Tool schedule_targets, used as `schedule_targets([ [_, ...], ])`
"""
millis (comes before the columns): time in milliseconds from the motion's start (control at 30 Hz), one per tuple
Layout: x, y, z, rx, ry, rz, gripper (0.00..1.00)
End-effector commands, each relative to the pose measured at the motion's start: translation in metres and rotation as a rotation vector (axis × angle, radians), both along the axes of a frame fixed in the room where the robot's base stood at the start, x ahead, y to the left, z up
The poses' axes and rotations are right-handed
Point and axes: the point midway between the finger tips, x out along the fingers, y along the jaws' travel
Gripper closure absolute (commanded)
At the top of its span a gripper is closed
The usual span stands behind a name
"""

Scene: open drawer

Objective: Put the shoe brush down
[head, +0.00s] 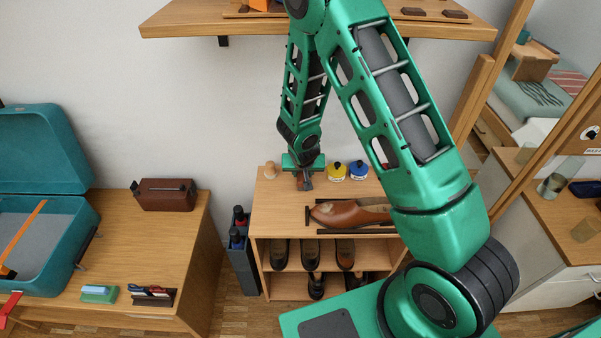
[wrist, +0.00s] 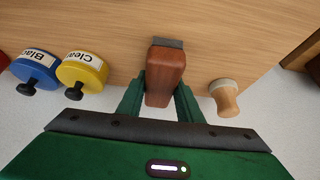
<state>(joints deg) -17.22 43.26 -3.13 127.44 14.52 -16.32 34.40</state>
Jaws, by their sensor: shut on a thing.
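My gripper (head: 304,172) is above the back of the shoe cabinet's wooden top (head: 280,215). It is shut on the shoe brush (wrist: 165,74), a reddish-brown wooden block with a dark grey strip at its far end. In the wrist view the brush lies between the two green fingers. In the head view the brush (head: 306,182) is small and partly hidden by my gripper. I cannot tell whether the brush touches the wooden top.
A yellow tin (wrist: 83,72) and a blue tin (wrist: 36,69) stand on one side of the brush, and a small wooden-handled dauber (wrist: 225,97) on the other. A brown shoe (head: 350,213) lies in front on the top. A shelf (head: 330,29) hangs above.

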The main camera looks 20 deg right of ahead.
Motion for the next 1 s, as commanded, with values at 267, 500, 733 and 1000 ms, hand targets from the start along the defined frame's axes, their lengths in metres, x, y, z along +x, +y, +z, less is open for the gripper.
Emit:
schedule_targets([
  [267,0.0,0.0,-0.002,0.0,0.0,0.0,0.49],
  [500,0.0,0.0,0.0,0.001,-0.001,0.0,0.49],
  [733,-0.011,0.004,0.022,0.0,-0.002,0.0,0.49],
  [1000,-0.03,0.018,0.063,0.001,-0.002,0.001,0.49],
])
